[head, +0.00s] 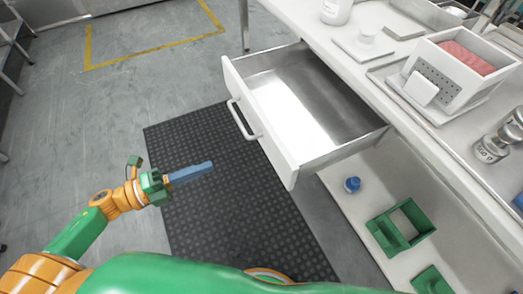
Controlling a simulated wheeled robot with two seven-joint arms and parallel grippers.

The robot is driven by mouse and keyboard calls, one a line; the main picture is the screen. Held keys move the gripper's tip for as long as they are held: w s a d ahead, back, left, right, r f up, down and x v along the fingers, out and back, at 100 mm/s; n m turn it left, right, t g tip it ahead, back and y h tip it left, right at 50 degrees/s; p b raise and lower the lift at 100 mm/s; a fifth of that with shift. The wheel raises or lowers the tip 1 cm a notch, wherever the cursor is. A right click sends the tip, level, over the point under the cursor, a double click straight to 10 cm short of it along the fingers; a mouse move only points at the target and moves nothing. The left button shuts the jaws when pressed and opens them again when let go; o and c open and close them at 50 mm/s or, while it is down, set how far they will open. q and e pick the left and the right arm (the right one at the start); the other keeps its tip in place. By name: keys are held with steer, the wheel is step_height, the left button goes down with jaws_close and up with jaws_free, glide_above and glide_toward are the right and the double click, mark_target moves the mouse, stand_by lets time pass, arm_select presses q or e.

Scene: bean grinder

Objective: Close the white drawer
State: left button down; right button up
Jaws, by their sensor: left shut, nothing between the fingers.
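The white drawer (258,113) is pulled out from under the white table in the head view. Its front panel faces left and carries a white bar handle (243,120). The metal inside of the drawer looks empty. My left gripper (210,164) has blue fingers that are shut with nothing between them. It is over the dark mat, to the left of and nearer than the drawer front, apart from the handle. My right gripper does not show.
The white table (355,63) holds a white box with red contents (467,57) and metal cylinders (491,149). A lower shelf holds a green open box (388,236) and a small blue item (352,184). A dark textured mat (230,225) covers the floor before the drawer.

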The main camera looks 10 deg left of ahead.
mark_target(267, 144)
arm_select(q)
steer(key=x, duration=0.4)
steer(key=p+x, duration=0.1)
steer(key=x, duration=0.7)
steer(key=shift+d+r, duration=0.3)
steer(key=shift+r, duration=0.05)
steer(key=shift+w+d+f, duration=0.1)
steer(key=shift+w+d, duration=0.25)
steer(key=shift+d, duration=0.05)
steer(key=shift+d, duration=0.1)
